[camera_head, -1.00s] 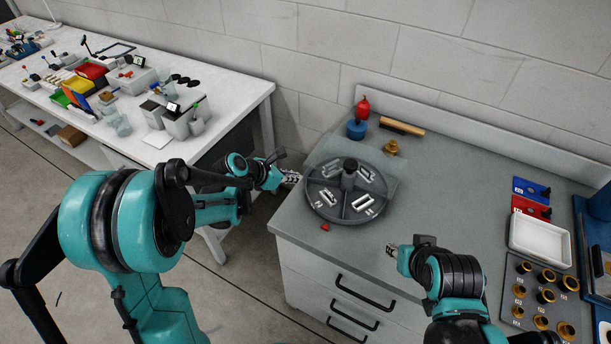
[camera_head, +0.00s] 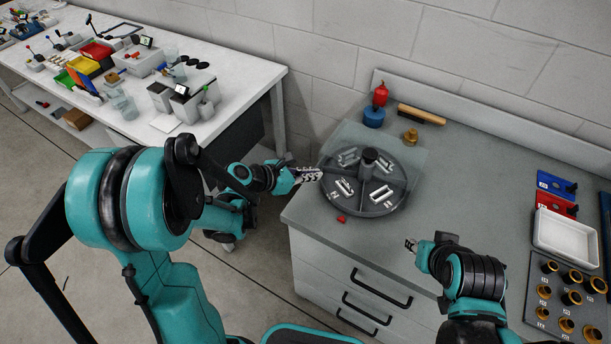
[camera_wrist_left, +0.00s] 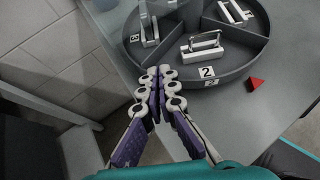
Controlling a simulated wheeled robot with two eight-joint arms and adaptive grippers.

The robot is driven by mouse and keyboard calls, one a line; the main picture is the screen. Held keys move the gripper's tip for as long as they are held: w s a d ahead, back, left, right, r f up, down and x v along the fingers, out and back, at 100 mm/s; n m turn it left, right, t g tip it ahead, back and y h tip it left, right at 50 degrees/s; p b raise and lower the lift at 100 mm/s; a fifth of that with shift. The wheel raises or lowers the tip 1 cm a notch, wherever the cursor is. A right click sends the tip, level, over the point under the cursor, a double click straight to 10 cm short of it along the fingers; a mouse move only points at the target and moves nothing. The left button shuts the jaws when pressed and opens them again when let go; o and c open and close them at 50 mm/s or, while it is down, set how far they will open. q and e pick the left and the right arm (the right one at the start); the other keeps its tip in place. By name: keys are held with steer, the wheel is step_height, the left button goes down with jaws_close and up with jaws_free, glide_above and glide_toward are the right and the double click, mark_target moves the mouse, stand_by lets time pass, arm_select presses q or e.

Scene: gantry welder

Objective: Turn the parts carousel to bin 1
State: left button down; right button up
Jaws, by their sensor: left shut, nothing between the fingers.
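The parts carousel (camera_head: 409,203) is a round dark grey tray on the grey bench, with a central knob (camera_head: 370,161) and dividers between its bins. Pale handled parts lie in the bins. In the left wrist view a "2" label (camera_wrist_left: 206,72) marks the near bin, and a red triangle (camera_wrist_left: 255,84) lies on the bench beside the rim. My left gripper (camera_head: 318,174) is shut and empty at the carousel's left rim; its fingertips (camera_wrist_left: 158,78) overlap the rim, and I cannot tell if they touch. My right gripper (camera_head: 411,244) is over the bench front, its fingers too small to judge.
A white tray (camera_head: 568,240) and a holder with several brass rings (camera_head: 545,290) are at right. A cluttered white table (camera_head: 262,82) is at left.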

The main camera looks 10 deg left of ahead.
mark_target(336, 168)
arm_select(q)
steer(key=x, duration=0.2)
steer(key=b+x, duration=0.1)
steer(key=x, duration=0.1)
steer(key=r+b+x, duration=0.1)
steer(key=x, duration=0.2)
steer(key=shift+w+d+r, duration=0.1)
steer(key=shift+w+d, duration=0.15)
steer(key=shift+w, duration=0.05)
steer(key=shift+w+d, duration=0.3)
steer(key=shift+d, duration=0.05)
steer(key=shift+r, duration=0.1)
steer(key=shift+w+d+b, duration=0.15)
steer(key=shift+w+b, duration=0.15)
steer(key=shift+w, duration=1.05)
steer(key=shift+s, duration=0.1)
